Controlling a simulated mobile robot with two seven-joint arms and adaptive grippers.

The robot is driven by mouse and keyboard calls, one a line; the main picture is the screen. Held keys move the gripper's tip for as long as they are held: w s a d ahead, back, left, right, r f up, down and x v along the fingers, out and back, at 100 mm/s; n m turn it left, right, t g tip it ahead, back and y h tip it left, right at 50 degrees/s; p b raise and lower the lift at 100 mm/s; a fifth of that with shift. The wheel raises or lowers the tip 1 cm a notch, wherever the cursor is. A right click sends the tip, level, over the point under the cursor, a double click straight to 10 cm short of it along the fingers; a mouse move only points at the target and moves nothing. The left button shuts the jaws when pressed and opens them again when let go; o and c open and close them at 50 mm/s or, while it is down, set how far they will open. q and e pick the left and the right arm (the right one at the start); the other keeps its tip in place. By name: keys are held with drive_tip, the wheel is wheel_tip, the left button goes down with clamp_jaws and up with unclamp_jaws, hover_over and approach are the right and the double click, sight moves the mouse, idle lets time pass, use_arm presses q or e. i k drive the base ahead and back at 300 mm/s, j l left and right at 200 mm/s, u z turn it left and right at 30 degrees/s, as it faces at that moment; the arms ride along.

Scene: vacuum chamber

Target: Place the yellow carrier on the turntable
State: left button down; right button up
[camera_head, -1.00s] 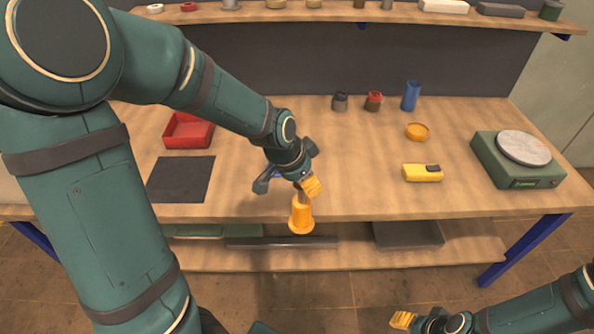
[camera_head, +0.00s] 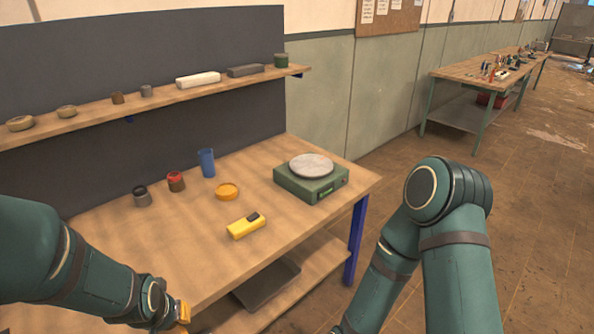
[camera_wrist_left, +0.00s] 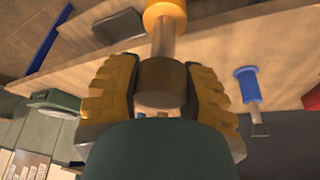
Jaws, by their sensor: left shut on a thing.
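My left gripper (camera_head: 183,312) is at the bottom edge of the head view, near the bench's front edge, with only its yellow fingertips showing. In the left wrist view its fingers (camera_wrist_left: 160,80) are closed on the dark brownish knob of the yellow carrier (camera_wrist_left: 165,14). A pale metal stem joins the knob to the yellow part, which the frame's top cuts off. The carrier is not visible in the head view. The turntable (camera_head: 312,186), a green box with a round grey disc on top, stands at the bench's right end. The disc is empty. My right gripper is out of view.
A shelf (camera_head: 160,100) runs behind. A blue part (camera_wrist_left: 248,85) shows beside the gripper in the wrist view.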

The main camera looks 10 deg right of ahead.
sight(311, 165)
drive_tip(key=i+l, duration=0.15)
drive_tip(key=l, duration=0.25)
drive_tip(key=i+l, duration=0.2)
drive_tip(key=l, duration=0.2)
drive_tip(key=i+l, duration=0.15)
drive_tip(key=l, duration=0.25)
drive_tip(key=i+l, duration=0.15)
drive_tip(key=l, duration=0.25)
drive_tip(key=i+l, duration=0.2)
drive_tip(key=l, duration=0.2)
drive_tip(key=i+l, duration=0.15)
drive_tip(key=l, duration=0.25)
